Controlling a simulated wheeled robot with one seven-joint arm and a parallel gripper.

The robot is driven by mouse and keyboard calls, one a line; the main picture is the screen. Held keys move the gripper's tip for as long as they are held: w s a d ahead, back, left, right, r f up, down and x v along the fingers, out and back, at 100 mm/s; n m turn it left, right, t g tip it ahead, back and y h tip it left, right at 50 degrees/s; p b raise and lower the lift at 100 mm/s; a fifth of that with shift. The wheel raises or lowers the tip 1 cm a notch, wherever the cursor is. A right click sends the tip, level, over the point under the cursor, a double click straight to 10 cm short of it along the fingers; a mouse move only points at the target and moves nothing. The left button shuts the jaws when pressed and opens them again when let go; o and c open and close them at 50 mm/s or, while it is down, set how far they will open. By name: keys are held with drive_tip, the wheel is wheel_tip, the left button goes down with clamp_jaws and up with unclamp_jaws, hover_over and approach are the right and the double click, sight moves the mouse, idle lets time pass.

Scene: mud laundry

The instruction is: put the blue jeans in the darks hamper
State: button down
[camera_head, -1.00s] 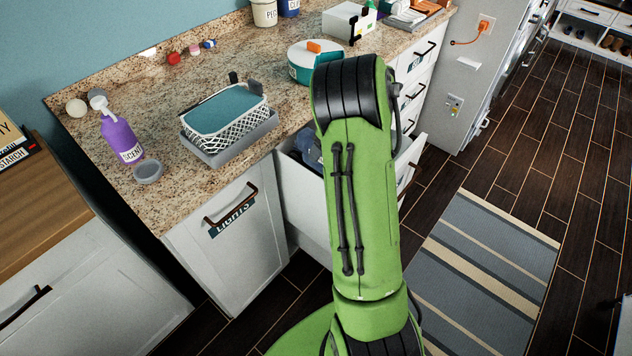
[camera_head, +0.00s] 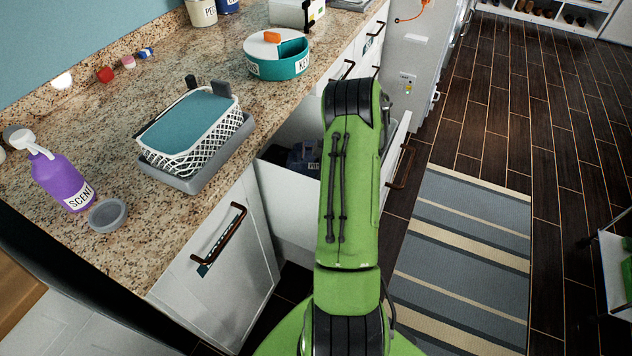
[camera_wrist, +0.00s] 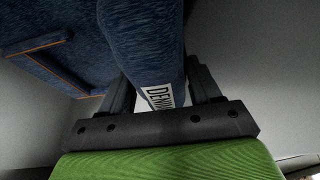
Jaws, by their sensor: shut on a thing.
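The blue jeans (camera_wrist: 140,40) fill the upper left and middle of the wrist view, as folded dark blue denim with orange stitching and a white label reading "DENIM". My gripper (camera_wrist: 161,84) has one finger on each side of a denim fold and is shut on it. An open pull-out bin (camera_head: 285,197) in the white cabinet stands behind my arm. Dark blue things with a white label (camera_head: 303,158) show inside it. I cannot read any darks label.
The granite counter (camera_head: 110,155) holds a white basket (camera_head: 195,130), a purple bottle (camera_head: 62,180) and a teal pot (camera_head: 277,58). A striped rug (camera_head: 460,250) lies right.

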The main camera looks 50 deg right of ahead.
wheel_tip(320, 180, down, 3)
drive_tip(key=shift+f+b, duration=0.15)
drive_tip(key=shift+b, duration=0.2)
drive_tip(key=shift+f+b, duration=0.6)
drive_tip(key=shift+c, duration=1.1)
unclamp_jaws()
